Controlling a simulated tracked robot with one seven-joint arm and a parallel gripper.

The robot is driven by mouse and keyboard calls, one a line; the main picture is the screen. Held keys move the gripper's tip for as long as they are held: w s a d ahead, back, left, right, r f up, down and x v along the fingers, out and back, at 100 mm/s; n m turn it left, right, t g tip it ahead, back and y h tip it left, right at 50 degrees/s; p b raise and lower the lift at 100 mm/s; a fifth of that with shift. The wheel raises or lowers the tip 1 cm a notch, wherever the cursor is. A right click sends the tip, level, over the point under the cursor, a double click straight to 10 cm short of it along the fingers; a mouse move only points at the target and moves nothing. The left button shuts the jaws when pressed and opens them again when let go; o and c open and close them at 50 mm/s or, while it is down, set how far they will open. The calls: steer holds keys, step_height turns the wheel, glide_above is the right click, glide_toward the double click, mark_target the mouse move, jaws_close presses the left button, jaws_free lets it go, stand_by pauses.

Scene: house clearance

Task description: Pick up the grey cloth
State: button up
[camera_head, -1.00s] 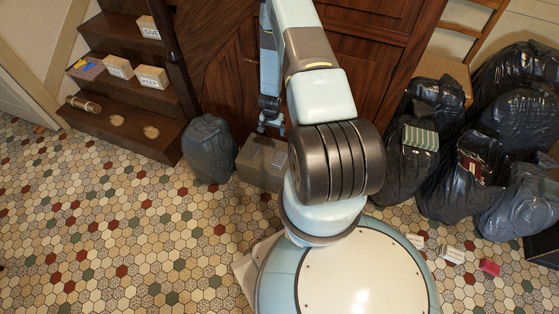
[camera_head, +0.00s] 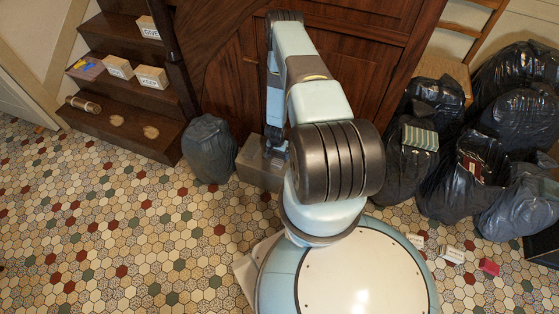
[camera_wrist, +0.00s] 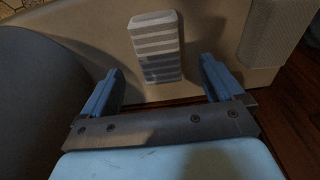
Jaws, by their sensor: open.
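In the wrist view a small block-like grey and white striped thing (camera_wrist: 156,48), which looks like the folded grey cloth, lies on a tan surface, likely the cardboard box (camera_head: 258,174). My gripper (camera_wrist: 160,88) is open, with one blue finger to the left of the striped thing and one to the right. The striped thing is ahead of and between the fingers; whether they touch it I cannot tell. In the head view my gripper (camera_head: 274,150) hangs at the box and mostly hides the striped thing.
A dark rubbish bag (camera_head: 209,150) stands close at the box's left. Wooden doors (camera_head: 345,60) rise behind. Steps with small boxes (camera_head: 152,77) are at the left. Several black bags (camera_head: 520,120) crowd the right. The tiled floor (camera_head: 110,220) at front left is mostly clear.

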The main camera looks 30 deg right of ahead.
mark_target(279, 158)
steer(key=shift+w+d+f, duration=0.1)
steer(key=shift+d+f, duration=0.05)
steer(key=shift+f, duration=1.3)
steer(key=shift+w+d+f, duration=0.1)
steer(key=shift+f, duration=1.35)
steer(key=c, duration=1)
